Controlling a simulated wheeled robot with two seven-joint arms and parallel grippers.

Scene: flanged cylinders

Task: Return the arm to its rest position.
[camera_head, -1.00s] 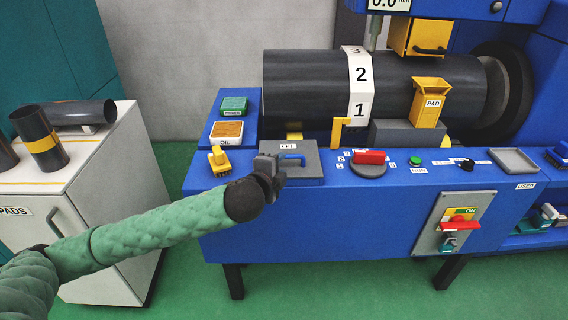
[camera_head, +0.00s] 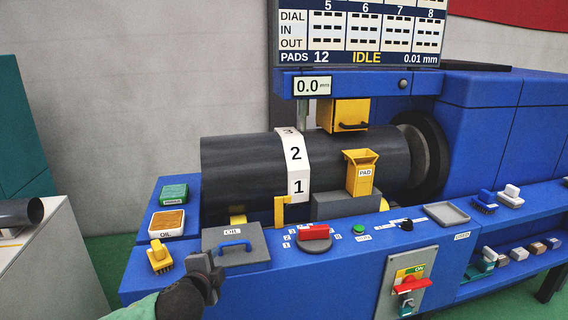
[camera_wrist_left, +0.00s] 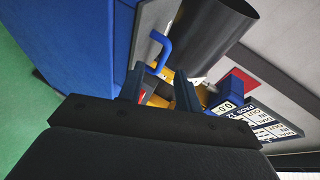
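My left gripper (camera_head: 204,266) is low in the head view, at the front left of the blue machine, with my green arm reaching in from the bottom edge. It is beside the grey OIL lid (camera_head: 258,251) with its blue handle (camera_head: 235,245); whether it touches the lid cannot be told. In the left wrist view the two fingers of this gripper (camera_wrist_left: 160,80) stand apart with nothing held between them. The blue handle (camera_wrist_left: 160,50) shows beyond them. My right gripper is in neither view.
A dark cylinder (camera_head: 240,170) lies on the blue machine (camera_head: 270,293) behind the lid. A yellow-handled brush (camera_head: 160,258) and an OIL pad box (camera_head: 167,224) are left of the lid. A white cabinet (camera_head: 60,265) stands at the left. The screen (camera_head: 360,30) reads IDLE.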

